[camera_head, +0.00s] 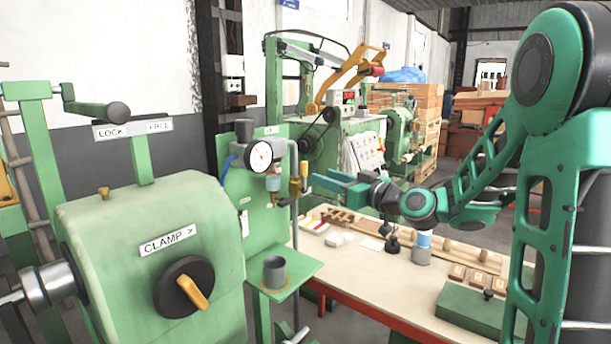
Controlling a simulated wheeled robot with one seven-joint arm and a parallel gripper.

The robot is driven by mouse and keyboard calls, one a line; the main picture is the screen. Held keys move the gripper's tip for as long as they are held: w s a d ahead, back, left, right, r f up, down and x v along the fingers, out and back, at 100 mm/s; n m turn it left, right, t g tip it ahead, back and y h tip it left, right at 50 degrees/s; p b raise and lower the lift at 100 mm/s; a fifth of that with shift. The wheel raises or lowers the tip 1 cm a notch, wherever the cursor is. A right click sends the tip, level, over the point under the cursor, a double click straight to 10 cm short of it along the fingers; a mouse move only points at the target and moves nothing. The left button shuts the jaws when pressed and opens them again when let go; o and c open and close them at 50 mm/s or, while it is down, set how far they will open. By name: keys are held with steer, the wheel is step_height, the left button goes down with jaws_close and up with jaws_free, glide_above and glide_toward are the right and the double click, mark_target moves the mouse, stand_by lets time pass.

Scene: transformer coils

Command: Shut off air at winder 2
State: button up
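A green panel (262,212) stands left of centre, with a round white pressure gauge (260,156) and a small regulator bowl (273,184) on it. Just right of the gauge, a vertical air pipe (295,225) carries a valve with a yellow handle (304,172); the handle looks upright, along the pipe. My gripper (318,181) reaches in from the right and points left, its tip close to the yellow handle. I cannot tell whether it touches the handle, or whether its fingers are apart. No readable label marks winder 2.
A green winder housing (150,240) with a CLAMP knob (184,287) fills the left front. A grey cup (274,271) stands on the panel's shelf. Below my arm, a workbench (400,296) holds blocks and small tools. A green machine (350,125) stands behind.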

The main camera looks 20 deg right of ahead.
mark_target(306, 171)
steer(key=x, duration=0.7)
steer(key=shift+w+a, duration=0.15)
steer(key=shift+w, duration=0.1)
jaws_close()
steer(key=shift+a, duration=0.25)
steer(key=shift+d, duration=0.1)
